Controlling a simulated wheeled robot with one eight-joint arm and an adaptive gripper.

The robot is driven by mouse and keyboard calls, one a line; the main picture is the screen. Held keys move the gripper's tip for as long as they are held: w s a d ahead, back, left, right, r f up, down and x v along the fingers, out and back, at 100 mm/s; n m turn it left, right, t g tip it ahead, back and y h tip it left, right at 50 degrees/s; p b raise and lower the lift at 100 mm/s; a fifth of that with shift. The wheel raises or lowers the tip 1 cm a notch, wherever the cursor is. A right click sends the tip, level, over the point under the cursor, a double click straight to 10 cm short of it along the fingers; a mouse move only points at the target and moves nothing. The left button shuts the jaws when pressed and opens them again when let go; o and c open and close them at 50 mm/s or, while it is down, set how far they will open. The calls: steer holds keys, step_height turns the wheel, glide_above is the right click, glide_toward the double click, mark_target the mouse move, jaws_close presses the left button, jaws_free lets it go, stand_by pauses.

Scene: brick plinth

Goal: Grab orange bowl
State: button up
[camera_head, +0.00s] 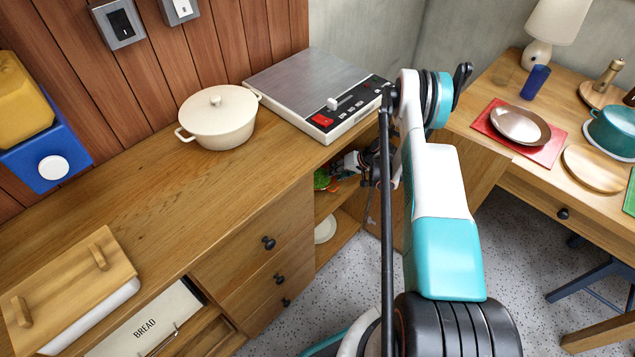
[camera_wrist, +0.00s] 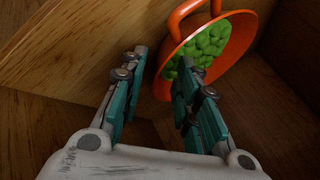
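The orange bowl (camera_wrist: 244,42) is in the wrist view, at the top right of centre. It has a looped handle and holds several green round pieces (camera_wrist: 208,44). My gripper (camera_wrist: 163,58) is open. One finger is left of the bowl's near rim and the other overlaps the bowl's opening, with part of the rim showing between them. I cannot tell whether they touch it. In the head view the bowl (camera_head: 334,185) is a small orange and green patch inside the open cabinet compartment, partly hidden by my gripper (camera_head: 354,162) and the cabinet edge.
Wooden compartment walls (camera_wrist: 70,45) enclose the gripper closely. A pale plate (camera_head: 325,229) sits on the shelf below. The counter above holds a cream pot (camera_head: 217,122) and a cooktop (camera_head: 305,82). A table with dishes (camera_head: 520,124) stands at the right.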

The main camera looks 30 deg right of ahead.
steer(key=shift+w+a, duration=0.1)
steer(key=shift+c, duration=0.3)
jaws_close()
steer(key=shift+r, duration=0.15)
